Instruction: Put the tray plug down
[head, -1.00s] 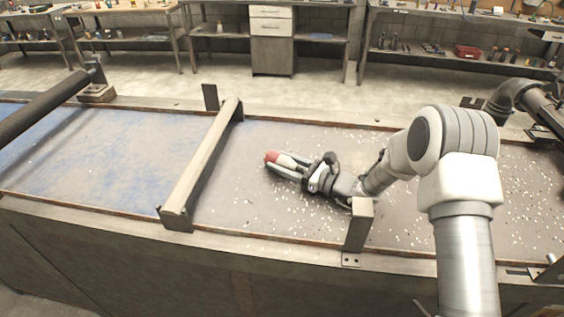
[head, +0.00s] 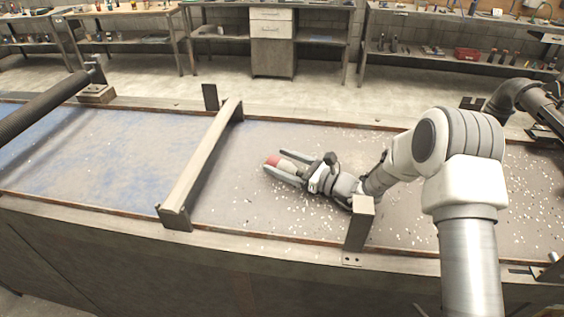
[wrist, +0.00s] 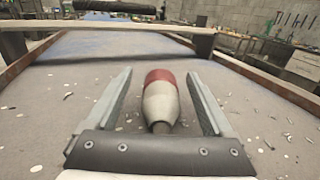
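The tray plug (head: 273,160) is a red and white tapered piece lying on the speckled grey tray (head: 240,215), to the right of the crossbar. In the wrist view the plug (wrist: 160,98) has its red band at the far end and its narrow white end toward my palm. My gripper (head: 276,161) is low over the tray and open, with one finger on each side of the plug. The wrist view shows a gap between the plug and each finger. The plug's underside is hidden.
A metal crossbar (head: 203,160) spans the tray just left of the plug. A bracket (head: 360,228) stands on the near rim below my wrist. A dark roller (head: 45,105) is at the far left. White scraps lie scattered on the tray. The blue-tinted left section is clear.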

